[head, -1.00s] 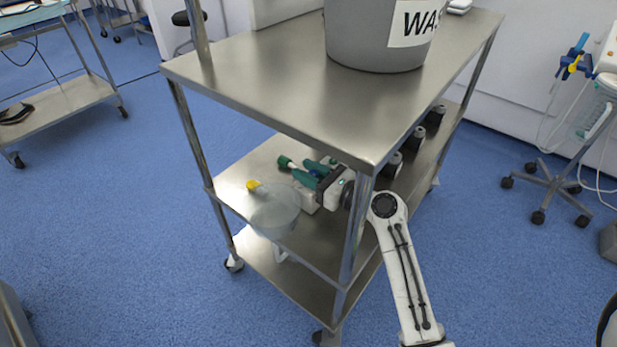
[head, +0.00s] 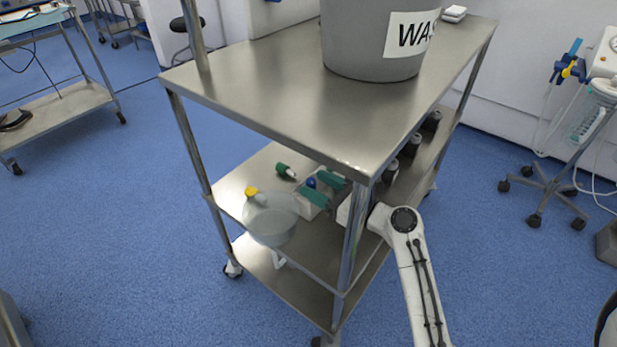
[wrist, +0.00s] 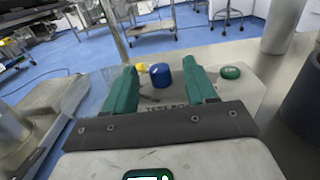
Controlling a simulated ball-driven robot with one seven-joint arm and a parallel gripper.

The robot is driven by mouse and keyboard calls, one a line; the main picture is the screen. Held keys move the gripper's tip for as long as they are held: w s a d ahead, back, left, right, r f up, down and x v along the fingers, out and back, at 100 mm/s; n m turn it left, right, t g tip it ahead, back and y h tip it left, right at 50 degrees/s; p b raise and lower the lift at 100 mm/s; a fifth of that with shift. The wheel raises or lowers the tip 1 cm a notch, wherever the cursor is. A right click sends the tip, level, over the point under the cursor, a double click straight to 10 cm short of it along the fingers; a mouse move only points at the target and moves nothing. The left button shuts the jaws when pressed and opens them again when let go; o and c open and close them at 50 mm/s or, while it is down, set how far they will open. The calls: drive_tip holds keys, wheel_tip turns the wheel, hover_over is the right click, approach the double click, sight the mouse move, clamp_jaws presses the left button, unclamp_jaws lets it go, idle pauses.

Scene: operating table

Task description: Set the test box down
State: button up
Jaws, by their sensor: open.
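The test box (head: 312,199) is a white box with a blue knob (head: 311,183) on it. It rests on the cart's middle shelf (head: 232,190). In the wrist view, the box (wrist: 225,95) shows partly covered dark lettering, and the blue knob (wrist: 161,76) is near the fingertips. My gripper (head: 324,187) has two green fingers, spread apart with nothing clamped between them. In the wrist view, my gripper (wrist: 163,72) has one finger left and one right of the knob, with gaps. The cart's post hides part of my wrist in the head view.
A translucent jug (head: 270,220) with a yellow cap stands left of the box. A green-capped item (head: 285,171) is behind it. Several dark containers (head: 411,146) line the shelf's right side. The cart's top (head: 270,85) and front post (head: 352,240) closely bound my arm.

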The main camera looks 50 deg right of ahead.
drive_tip(key=s+p, duration=0.1)
drive_tip(key=s, duration=0.7)
drive_tip(key=shift+d, duration=0.15)
